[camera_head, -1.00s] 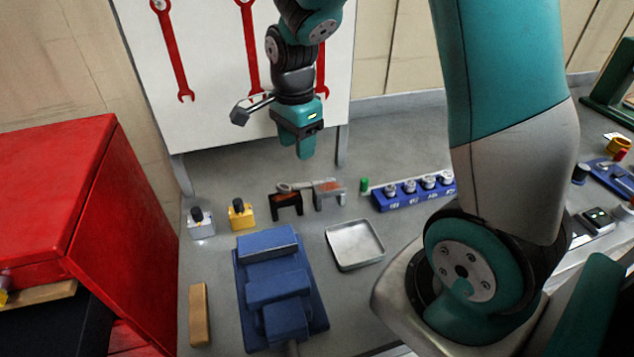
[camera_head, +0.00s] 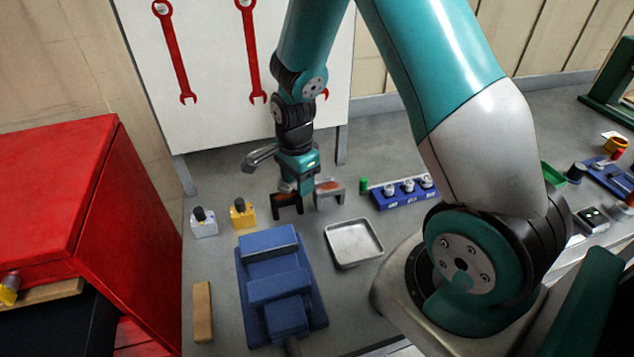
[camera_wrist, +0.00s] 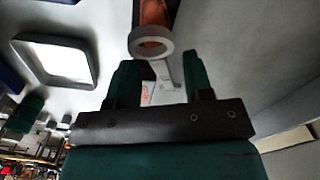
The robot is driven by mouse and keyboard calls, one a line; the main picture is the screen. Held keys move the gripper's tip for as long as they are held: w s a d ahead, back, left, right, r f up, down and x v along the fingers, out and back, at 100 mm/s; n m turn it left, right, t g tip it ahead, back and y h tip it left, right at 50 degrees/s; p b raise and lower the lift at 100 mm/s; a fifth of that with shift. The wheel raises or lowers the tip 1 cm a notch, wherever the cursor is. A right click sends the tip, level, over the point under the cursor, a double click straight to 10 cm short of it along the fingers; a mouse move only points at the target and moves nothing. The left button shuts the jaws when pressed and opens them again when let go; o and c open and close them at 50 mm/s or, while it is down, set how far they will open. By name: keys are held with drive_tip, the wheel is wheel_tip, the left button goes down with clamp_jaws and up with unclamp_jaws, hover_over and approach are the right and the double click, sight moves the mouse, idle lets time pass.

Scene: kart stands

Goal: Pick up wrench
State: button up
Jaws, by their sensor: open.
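A grey ring-ended wrench (camera_wrist: 152,42) shows in the wrist view, its ring near the top and its shaft running down between my fingers. My gripper (camera_wrist: 160,62) is open, with one green finger on each side of the shaft. In the head view my gripper (camera_head: 300,188) is low at the black stand (camera_head: 286,204) and the grey stand (camera_head: 328,194), which have orange pads. It hides most of the wrench there. I cannot tell whether the fingers touch the wrench.
Red wrenches (camera_head: 250,50) hang on the white board behind. A red cabinet (camera_head: 70,200) is at left.

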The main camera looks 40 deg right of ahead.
clamp_jaws()
drive_tip(key=shift+r, duration=0.1)
wheel_tip(320, 180, up, 20)
drive_tip(key=b, duration=0.1)
idle(0.4)
